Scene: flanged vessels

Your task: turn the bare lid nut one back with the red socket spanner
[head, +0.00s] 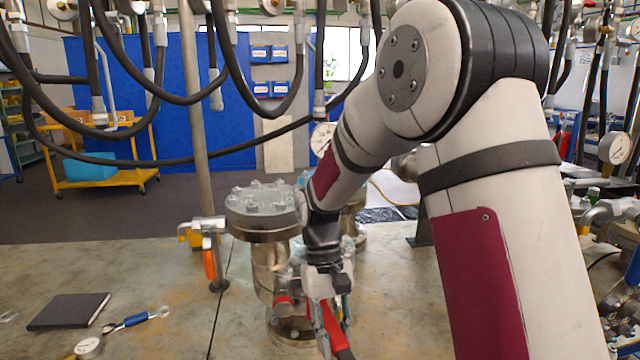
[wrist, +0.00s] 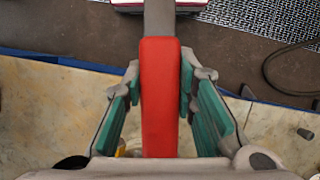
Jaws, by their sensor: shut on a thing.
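The red socket spanner (head: 331,328) is in my gripper (head: 325,312), low in front of the vessel in the head view. In the wrist view its red handle (wrist: 160,100) lies between the green finger pads of my gripper (wrist: 161,88), which is shut on it. A grey shaft runs from the handle out of the top of that view, so the socket end is hidden. The flanged vessel (head: 268,262) stands left of my gripper, with several nuts around its round lid (head: 262,198). I cannot tell which nut is the bare one. The spanner is apart from the lid nuts I see.
A clamp with an orange handle (head: 210,264) is on the upright pole left of the vessel. A black notebook (head: 68,311), a blue-handled tool (head: 135,319) and a gauge (head: 88,347) lie on the bench at left. Black hoses (head: 150,162) hang overhead.

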